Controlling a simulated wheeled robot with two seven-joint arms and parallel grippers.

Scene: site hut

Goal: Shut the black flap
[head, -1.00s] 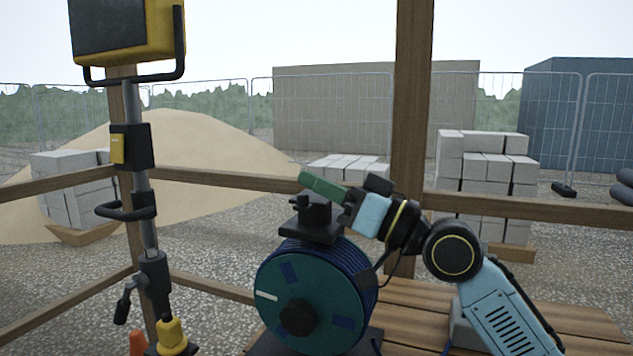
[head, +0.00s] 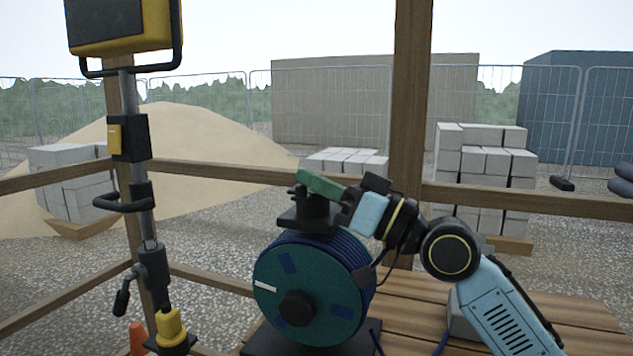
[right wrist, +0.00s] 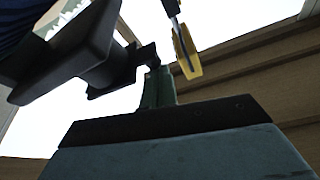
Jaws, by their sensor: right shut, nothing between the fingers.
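A black socket housing (head: 309,217) sits on top of a blue cable reel (head: 318,292). The black flap cannot be told apart clearly from this housing in the head view. My right gripper (head: 320,187) is shut and empty, its green fingers lying across the top of the housing. In the right wrist view the shut green fingers (right wrist: 158,88) are close beside black parts of the housing (right wrist: 75,48). Whether they touch is unclear. My left gripper is not in view.
A stand with a yellow and black lamp (head: 122,30) rises on the left. An orange cone (head: 138,338) is near its foot. A wooden post (head: 411,110) and rail stand behind my right arm. Wooden planks (head: 540,300) lie on the right, with a grey block (head: 466,318) on them.

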